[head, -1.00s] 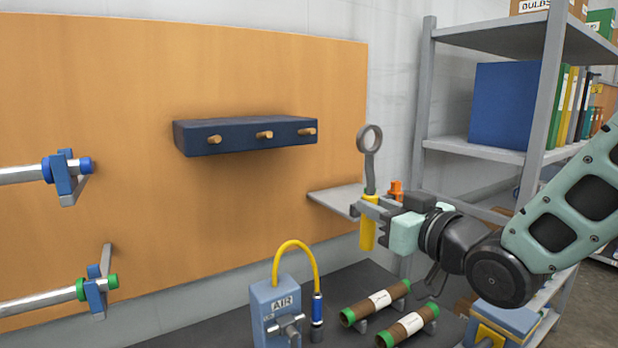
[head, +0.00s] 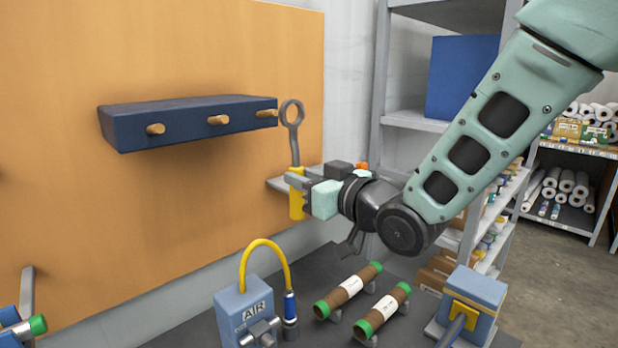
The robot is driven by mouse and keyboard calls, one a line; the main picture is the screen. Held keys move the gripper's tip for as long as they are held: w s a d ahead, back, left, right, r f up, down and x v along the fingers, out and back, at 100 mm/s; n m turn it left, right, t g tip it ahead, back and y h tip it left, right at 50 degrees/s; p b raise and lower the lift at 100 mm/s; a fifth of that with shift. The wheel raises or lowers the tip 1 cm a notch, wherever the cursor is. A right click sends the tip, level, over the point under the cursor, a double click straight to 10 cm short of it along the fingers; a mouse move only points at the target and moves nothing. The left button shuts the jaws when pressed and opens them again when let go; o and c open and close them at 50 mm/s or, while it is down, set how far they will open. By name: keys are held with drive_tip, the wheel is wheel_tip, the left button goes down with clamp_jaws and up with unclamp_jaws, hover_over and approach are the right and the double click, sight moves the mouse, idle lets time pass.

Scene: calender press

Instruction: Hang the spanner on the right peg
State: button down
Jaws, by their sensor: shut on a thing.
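The spanner (head: 294,140) stands upright in my gripper (head: 297,182), with its grey ring end up and its yellow handle (head: 296,206) down. My gripper is shut on the yellow handle part. The dark blue peg rail (head: 185,122) is on the orange board and carries three wooden pegs. The right peg (head: 267,114) is just left of the spanner's ring in the picture. The ring looks apart from the peg, and its depth relative to the peg is hard to tell.
Below stand a blue AIR box (head: 243,310) with a yellow hose and two brown rolls (head: 347,291) with green ends. Grey shelving (head: 412,122) is at the right, behind my arm. Space before the board is clear.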

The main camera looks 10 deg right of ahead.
drive_tip(key=f+x, duration=0.1)
drive_tip(key=x, duration=0.6)
drive_tip(key=shift+w+a+f, duration=0.15)
drive_tip(key=shift+w, duration=0.05)
idle(0.6)
idle(0.7)
drive_tip(key=c, duration=1.1)
unclamp_jaws()
drive_tip(key=shift+c, duration=0.2)
